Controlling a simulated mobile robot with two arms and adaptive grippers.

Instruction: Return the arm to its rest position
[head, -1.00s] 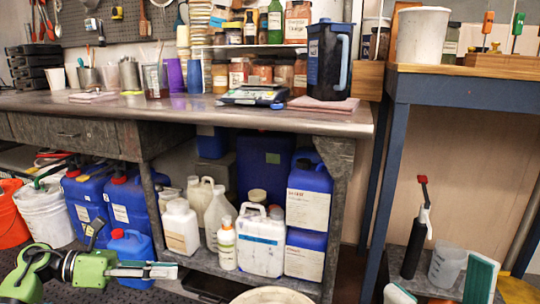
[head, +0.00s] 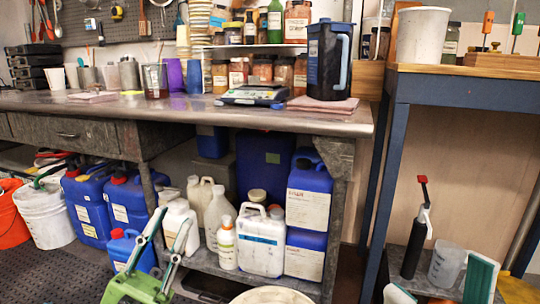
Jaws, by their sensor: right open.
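My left gripper (head: 180,218) is at the lower left of the head view, in front of the under-bench shelf. Its green body is at the bottom edge and its two fingers point up and away, spread apart with nothing between them. The fingers overlap a white jug (head: 179,226) and the space beside a small blue canister (head: 123,250) in the picture; I cannot tell how near they are. My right gripper (head: 440,286) is at the lower right edge. Only its two teal-and-white finger pads show, wide apart and empty. Most of both arms is out of view.
A metal workbench (head: 250,118) spans the left and middle, with canisters on its lower shelf. A blue-framed table (head: 440,90) stands right. A black pump (head: 414,243) and a clear beaker (head: 446,266) are at the lower right. A pale round rim (head: 272,295) shows at the bottom.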

